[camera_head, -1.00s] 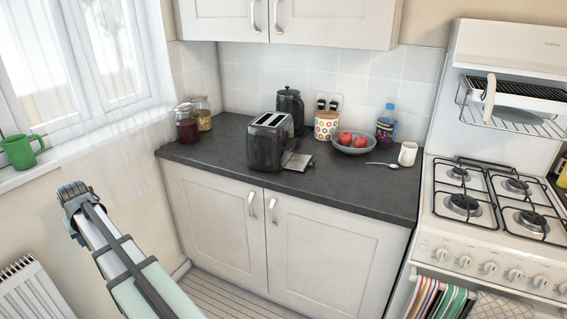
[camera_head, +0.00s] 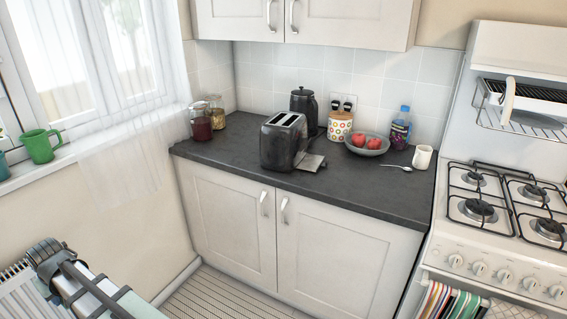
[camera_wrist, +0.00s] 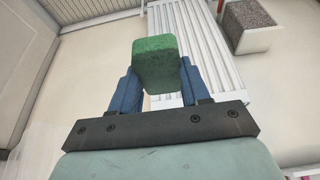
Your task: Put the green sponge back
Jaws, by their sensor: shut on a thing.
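The green sponge (camera_wrist: 156,62) is a block held between the two blue fingers of my gripper (camera_wrist: 155,84) in the wrist view. My gripper is shut on it, with a white ribbed radiator behind. In the head view my arm reaches in at the lower left, in front of the radiator (camera_head: 14,281) below the window. The sponge and fingertips cannot be made out in the head view.
A dark worktop (camera_head: 225,166) carries a toaster (camera_head: 284,140), jars, a kettle and a fruit bowl (camera_head: 367,146). A gas cooker (camera_head: 492,240) stands at the right. A green mug (camera_head: 40,145) sits on the windowsill. The wrist view shows a grey-topped box (camera_wrist: 247,25).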

